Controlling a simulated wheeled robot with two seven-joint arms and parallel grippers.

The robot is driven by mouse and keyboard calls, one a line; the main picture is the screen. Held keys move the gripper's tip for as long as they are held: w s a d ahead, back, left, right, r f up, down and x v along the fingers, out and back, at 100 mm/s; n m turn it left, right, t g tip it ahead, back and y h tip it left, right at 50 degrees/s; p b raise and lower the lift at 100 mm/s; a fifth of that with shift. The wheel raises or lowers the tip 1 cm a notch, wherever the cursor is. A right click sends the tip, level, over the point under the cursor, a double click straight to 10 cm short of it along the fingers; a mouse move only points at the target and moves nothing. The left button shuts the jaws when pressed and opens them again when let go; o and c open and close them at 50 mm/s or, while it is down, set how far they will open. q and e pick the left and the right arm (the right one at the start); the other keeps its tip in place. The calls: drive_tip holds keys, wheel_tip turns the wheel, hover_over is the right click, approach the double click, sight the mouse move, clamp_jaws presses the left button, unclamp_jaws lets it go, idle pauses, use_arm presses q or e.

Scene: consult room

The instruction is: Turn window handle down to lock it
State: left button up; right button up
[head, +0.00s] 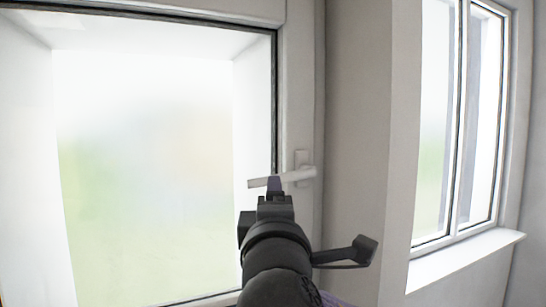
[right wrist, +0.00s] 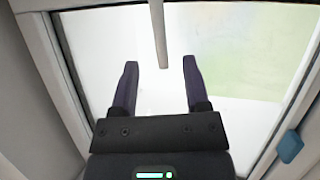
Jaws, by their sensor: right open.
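The white window handle (head: 295,175) is on the right side of the window frame (head: 298,110). Its lever lies almost level, pointing left from its mounting plate and slightly down. My right gripper (head: 274,182) comes up from below to the lever's middle; my wrist partly hides the frame below. In the right wrist view the lever (right wrist: 158,30) comes in from the top, and its end lies between the two spread dark fingers of the gripper (right wrist: 160,66). There is space on both sides, and the fingers do not grip it. My left gripper is not in view.
The window pane (head: 145,170) fills the left, bright with blurred green outside. A wall corner (head: 375,130) stands right of the handle. A second window (head: 455,120) with a white sill (head: 465,255) is further right. A small blue block (right wrist: 290,147) shows at the wrist view's lower right.

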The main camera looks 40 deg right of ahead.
drive_tip(key=p+x, duration=0.5)
drive_tip(key=x, duration=0.2)
drive_tip(key=shift+w+d+r, duration=0.1)
drive_tip(key=shift+w+d, duration=0.15)
drive_tip(key=shift+w, duration=0.05)
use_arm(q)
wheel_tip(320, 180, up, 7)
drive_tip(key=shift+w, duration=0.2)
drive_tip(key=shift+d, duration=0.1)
use_arm(e)
clamp_jaws()
idle(0.5)
